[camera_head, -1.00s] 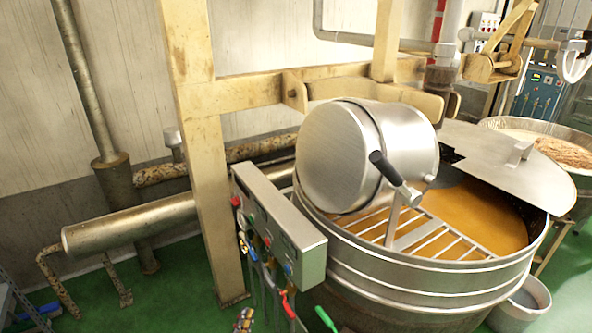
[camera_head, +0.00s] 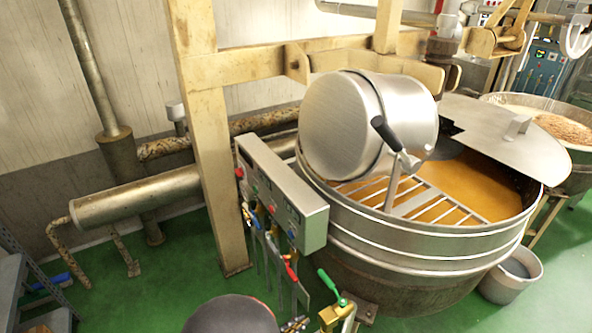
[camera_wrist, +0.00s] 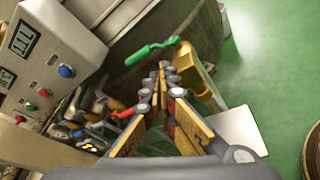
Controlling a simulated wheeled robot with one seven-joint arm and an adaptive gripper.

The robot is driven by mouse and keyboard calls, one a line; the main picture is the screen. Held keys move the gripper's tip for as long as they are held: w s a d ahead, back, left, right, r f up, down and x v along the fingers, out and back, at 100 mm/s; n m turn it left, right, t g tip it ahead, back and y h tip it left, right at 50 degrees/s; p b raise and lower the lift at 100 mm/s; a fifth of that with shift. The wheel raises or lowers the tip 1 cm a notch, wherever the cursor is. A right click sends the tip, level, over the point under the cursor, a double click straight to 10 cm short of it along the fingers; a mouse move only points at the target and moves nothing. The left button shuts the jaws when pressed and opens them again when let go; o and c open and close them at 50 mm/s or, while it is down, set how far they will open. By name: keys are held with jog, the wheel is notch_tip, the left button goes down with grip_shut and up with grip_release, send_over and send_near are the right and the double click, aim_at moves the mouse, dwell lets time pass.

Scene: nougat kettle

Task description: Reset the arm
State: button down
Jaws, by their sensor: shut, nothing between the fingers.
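My gripper (camera_wrist: 163,72) shows in the wrist view with its fingers together and nothing between them. It points towards a green-handled valve (camera_wrist: 150,52) with a yellow body. The valve lies just beyond the fingertips in the picture; whether they touch it I cannot tell. In the head view the green valve handle (camera_head: 328,280) is at the bottom, below the kettle. A dark rounded part, likely of my arm, shows at the bottom edge there. My gripper's fingers are not clearly seen in that view.
The steel kettle (camera_head: 420,243) holds orange liquid under a grate and a tilted drum (camera_head: 345,125). A control box (camera_head: 282,195) hangs on its left, above several valves and hoses. A beige post (camera_head: 205,140) stands behind. Green floor (camera_head: 150,290) is open at left.

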jog(key=s+d+r+m+g+y, duration=0.6)
jog(key=s+d+r+m+g, duration=0.3)
jog(key=s+m+g, duration=0.15)
jog(key=s+d+r+m+t+y, duration=0.1)
jog(key=d+r+m, duration=0.3)
jog(key=r, duration=0.5)
jog(key=s+d+r+m+t+y, duration=0.2)
jog(key=d+r+m+t+y, duration=0.1)
jog(key=r, duration=0.7)
jog(key=shift+d+m+t+y, duration=0.4)
jog(key=shift+d+m+t, duration=0.25)
jog(key=shift+d+m, duration=0.65)
